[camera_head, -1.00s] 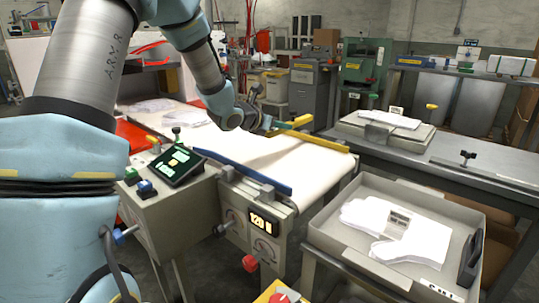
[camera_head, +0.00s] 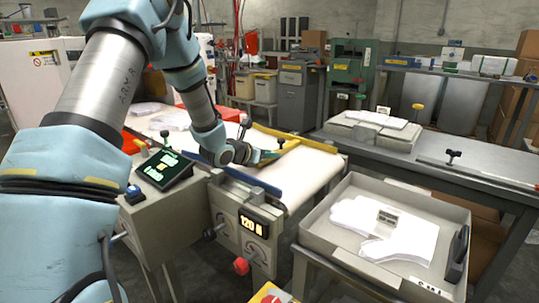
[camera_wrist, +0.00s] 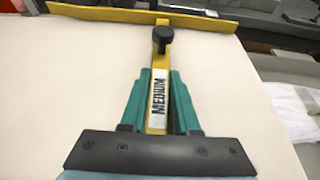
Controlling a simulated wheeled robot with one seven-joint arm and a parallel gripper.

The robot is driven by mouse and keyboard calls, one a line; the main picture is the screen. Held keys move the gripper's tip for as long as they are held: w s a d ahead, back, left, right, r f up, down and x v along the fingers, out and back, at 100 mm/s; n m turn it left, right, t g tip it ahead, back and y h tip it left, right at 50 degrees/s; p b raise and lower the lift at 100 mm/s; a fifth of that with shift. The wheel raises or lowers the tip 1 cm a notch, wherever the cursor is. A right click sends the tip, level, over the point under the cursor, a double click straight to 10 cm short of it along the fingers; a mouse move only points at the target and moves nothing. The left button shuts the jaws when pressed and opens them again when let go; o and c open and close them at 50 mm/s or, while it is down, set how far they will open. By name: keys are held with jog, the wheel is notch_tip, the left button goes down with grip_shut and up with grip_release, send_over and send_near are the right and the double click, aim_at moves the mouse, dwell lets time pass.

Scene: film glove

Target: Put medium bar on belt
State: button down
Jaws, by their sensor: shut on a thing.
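The medium bar is yellow with a white "MEDIUM" label and a black knob; in the wrist view the bar (camera_wrist: 160,88) stands out between my gripper's teal fingers. My gripper (camera_wrist: 160,76) is shut on it. The white belt (camera_head: 305,172) lies below, and it also fills much of the wrist view (camera_wrist: 80,70). In the head view my gripper (camera_head: 277,154) is low over the belt, with a little of the bar (camera_head: 288,146) showing. The bar's far end reaches close to the yellow rail (camera_wrist: 125,14); whether the bar touches rail or belt I cannot tell.
A blue rail (camera_head: 250,183) runs along the belt's near side. A control box with a green-lit screen (camera_head: 165,168) stands to the left. A grey tray (camera_head: 335,256) with white glove shapes stands front right. A grey bench (camera_head: 460,160) stands behind it.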

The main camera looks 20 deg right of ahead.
jog(key=c, duration=0.6)
grip_release()
jog(key=shift+c, duration=0.2)
jog(key=shift+r, duration=0.1)
jog(key=v, duration=1.2)
jog(key=shift+b, duration=0.35)
